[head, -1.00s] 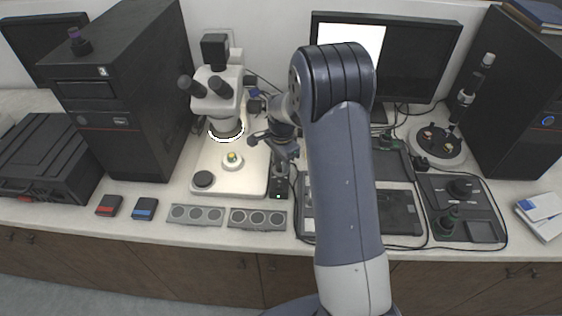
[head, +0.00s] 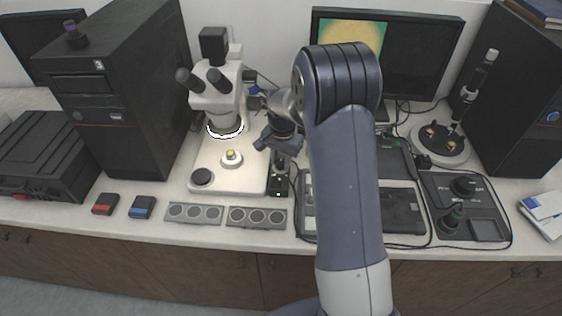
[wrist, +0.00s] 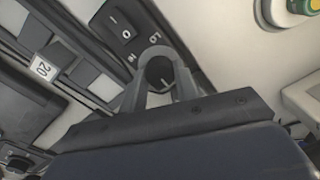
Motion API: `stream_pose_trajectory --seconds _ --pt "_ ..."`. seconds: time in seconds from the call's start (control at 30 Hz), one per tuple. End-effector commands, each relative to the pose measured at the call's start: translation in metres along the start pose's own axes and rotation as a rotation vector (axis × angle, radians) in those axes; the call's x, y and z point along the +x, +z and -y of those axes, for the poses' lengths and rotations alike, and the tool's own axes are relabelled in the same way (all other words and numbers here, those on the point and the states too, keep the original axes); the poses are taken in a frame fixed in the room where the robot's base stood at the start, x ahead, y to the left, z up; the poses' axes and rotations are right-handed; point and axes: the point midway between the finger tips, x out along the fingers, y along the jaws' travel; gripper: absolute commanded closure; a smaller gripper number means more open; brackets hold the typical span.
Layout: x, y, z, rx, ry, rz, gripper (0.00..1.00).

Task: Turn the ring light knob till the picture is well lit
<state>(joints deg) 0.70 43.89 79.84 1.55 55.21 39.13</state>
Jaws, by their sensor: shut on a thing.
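The ring light knob (wrist: 160,73) is a small dark knob with a pale pointer line, in the wrist view. My gripper (wrist: 160,58) is shut on it, one grey finger on each side. In the head view my gripper (head: 281,152) points down at the dark control box (head: 279,186) beside the microscope base, and hides the knob. The ring light (head: 225,131) glows white under the microscope (head: 217,93). The picture (head: 350,44) on the monitor shows a yellow round shape on a green ground.
A rocker switch (wrist: 122,26) is on the box close to my fingers. A small round sample (head: 231,157) sits on the microscope stage. Two grey strips with round wells (head: 258,217) lie in front.

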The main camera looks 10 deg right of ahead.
Motion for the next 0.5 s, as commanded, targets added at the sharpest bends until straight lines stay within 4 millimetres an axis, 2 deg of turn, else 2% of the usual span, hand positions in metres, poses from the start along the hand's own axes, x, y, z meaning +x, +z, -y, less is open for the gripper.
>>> stream_pose_trajectory --seconds 0.5 --pt "0.0006 -0.0004 0.0006 -0.431 -0.001 0.012 0.94"
